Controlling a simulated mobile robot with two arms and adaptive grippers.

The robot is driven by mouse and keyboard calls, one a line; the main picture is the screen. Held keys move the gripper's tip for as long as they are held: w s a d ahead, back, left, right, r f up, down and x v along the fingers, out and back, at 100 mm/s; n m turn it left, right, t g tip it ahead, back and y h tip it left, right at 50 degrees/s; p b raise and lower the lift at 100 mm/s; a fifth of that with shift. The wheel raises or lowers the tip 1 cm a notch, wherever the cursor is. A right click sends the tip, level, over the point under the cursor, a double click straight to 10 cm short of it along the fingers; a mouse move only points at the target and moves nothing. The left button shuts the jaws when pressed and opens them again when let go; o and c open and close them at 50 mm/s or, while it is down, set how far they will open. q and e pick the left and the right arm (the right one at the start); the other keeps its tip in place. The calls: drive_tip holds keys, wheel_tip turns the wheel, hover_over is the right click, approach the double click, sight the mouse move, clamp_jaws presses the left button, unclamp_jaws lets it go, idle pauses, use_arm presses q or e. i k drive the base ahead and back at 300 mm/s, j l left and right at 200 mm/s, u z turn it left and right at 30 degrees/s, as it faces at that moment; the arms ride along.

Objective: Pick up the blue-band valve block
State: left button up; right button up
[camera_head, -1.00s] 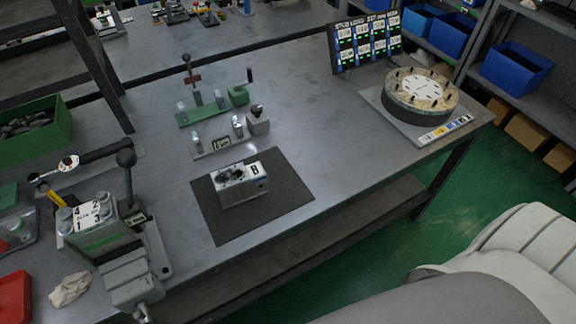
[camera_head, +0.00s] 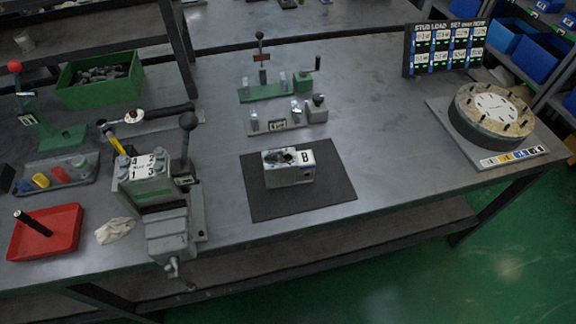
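A grey metal valve block (camera_head: 289,177) marked with a "B" label rests on a dark mat (camera_head: 262,203) near the middle of the bench. Its top has dark openings. I cannot make out a blue band on it from here. Another block-like piece with a white label numbered 1 to 4 (camera_head: 146,166) sits at the vise (camera_head: 172,226) to the left. Neither of my grippers shows in the head view.
A red tray (camera_head: 46,233), a white rag (camera_head: 115,231) and a green bin (camera_head: 101,78) are at the left. Green and grey fixtures (camera_head: 262,93) stand behind the mat. A round dial plate (camera_head: 491,110) and a sign board (camera_head: 445,50) are at the right. Bench right of the mat is clear.

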sight(282, 167)
drive_tip(key=u, duration=2.3)
drive_tip(key=z, duration=2.3)
drive_tip(key=l+u, duration=1)
drive_tip(key=k+j, duration=0.05)
drive_tip(key=j, duration=0.05)
